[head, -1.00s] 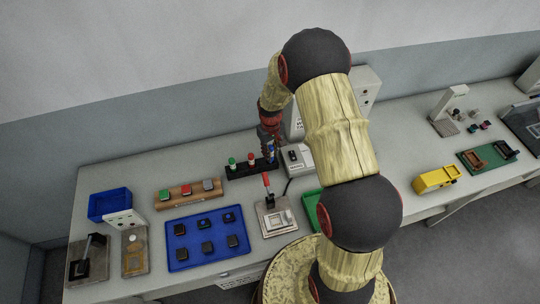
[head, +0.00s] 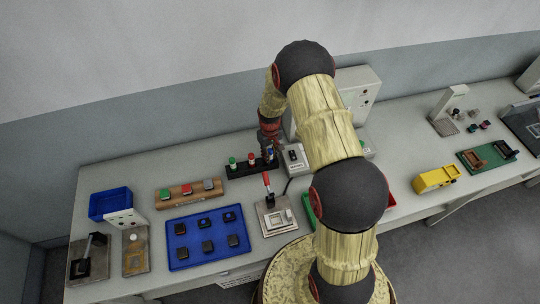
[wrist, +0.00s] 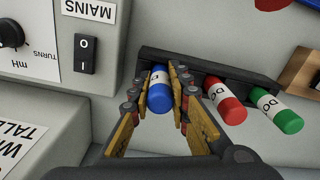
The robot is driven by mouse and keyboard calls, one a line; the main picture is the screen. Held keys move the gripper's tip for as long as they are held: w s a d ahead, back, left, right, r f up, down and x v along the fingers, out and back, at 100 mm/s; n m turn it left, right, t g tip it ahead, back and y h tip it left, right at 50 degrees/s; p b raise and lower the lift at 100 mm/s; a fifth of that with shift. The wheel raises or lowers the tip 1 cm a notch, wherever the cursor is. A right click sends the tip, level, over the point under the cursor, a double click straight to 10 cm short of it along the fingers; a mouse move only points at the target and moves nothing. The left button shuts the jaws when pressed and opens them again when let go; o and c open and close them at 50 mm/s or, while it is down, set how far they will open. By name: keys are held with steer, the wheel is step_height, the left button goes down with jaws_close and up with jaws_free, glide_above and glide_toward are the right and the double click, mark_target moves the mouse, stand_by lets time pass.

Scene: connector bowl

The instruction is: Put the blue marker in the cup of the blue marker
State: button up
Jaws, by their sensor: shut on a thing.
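The blue marker (wrist: 159,95) is between the two fingers of my gripper (wrist: 163,82), which is shut on it. In the head view the blue marker (head: 270,153) stands about upright at the right end of the black rack (head: 240,174). In the wrist view its far end meets the end place of the rack (wrist: 215,69); the cup there is hidden by the marker and fingers, so I cannot tell how deep it sits. The red marker (wrist: 225,101) and green marker (wrist: 276,111) stand in the rack beside it, close to one finger.
A white instrument box with a switch (wrist: 88,52) is close beside the rack. A red-handled lever device (head: 269,199), a wooden block with buttons (head: 187,195) and a blue tray (head: 180,265) are nearer the front. Bare table lies behind the rack.

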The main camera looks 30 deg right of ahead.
steer(key=o, duration=0.9)
steer(key=shift+r, duration=0.1)
step_height(320, 180, up, 12)
steer(key=shift+f, duration=0.2)
steer(key=s+a+r+t, duration=0.1)
steer(key=s+a+r, duration=0.15)
steer(key=r, duration=0.55)
steer(key=s+a+r+t, duration=0.1)
steer(key=s+a+r, duration=0.15)
steer(key=r, duration=0.45)
steer(key=s+a+r+t, duration=0.1)
steer(key=s+r, duration=0.3)
steer(key=r, duration=0.4)
steer(key=s+a+r+t, duration=0.1)
steer(key=s+r, duration=0.3)
steer(key=s, duration=0.5)
steer(key=s+a+r+t, duration=0.1)
steer(key=s+a+r, duration=0.3)
steer(key=s, duration=0.5)
steer(key=shift+s+a+r+m+t, duration=0.2)
steer(key=shift+a+r+m+t, duration=0.15)
steer(key=shift+r, duration=0.3)
steer(key=shift+d, duration=0.1)
